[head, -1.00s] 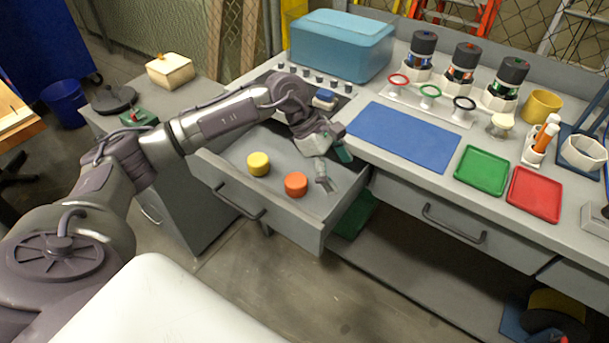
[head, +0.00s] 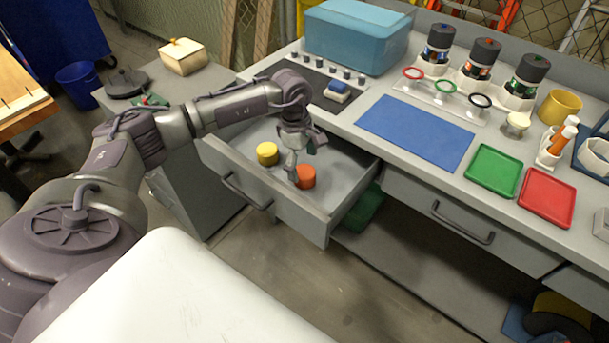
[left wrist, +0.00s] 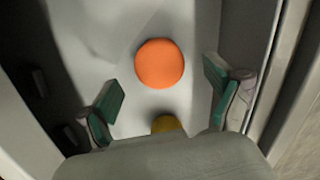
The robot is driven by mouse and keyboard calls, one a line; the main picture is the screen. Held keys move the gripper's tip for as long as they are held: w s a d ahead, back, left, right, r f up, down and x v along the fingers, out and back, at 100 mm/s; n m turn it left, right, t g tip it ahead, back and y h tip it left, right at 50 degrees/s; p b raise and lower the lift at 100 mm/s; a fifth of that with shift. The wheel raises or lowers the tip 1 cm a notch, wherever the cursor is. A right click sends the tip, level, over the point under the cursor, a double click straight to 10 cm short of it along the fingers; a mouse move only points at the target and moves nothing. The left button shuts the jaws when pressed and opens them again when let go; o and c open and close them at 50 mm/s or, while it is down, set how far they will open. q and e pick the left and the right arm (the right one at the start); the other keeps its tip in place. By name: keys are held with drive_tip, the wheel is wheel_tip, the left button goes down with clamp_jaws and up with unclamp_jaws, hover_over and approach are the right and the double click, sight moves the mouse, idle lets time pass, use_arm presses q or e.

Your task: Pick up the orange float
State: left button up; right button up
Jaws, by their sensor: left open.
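The orange float (head: 306,177) is a short round cylinder standing in the open drawer (head: 345,172). It also shows in the left wrist view (left wrist: 159,63), ahead of the fingers and between their lines. The yellow float (head: 267,153) stands in the same drawer to its left; in the left wrist view a yellow part (left wrist: 166,123) shows near the gripper body. My left gripper (head: 298,168) points down over the drawer, close above the orange float and partly in front of it. In the left wrist view its two green-padded fingers (left wrist: 163,88) are wide apart with nothing between the pads.
The worktop above holds a blue mat (head: 415,132), a blue box (head: 357,38), a green tray (head: 492,171) and a red tray (head: 546,196).

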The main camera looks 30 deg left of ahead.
sight(304, 171)
use_arm(q)
drive_tip(key=f, duration=0.4)
drive_tip(key=shift+d+f, duration=0.15)
drive_tip(key=shift+d, duration=0.15)
drive_tip(key=c, duration=0.8)
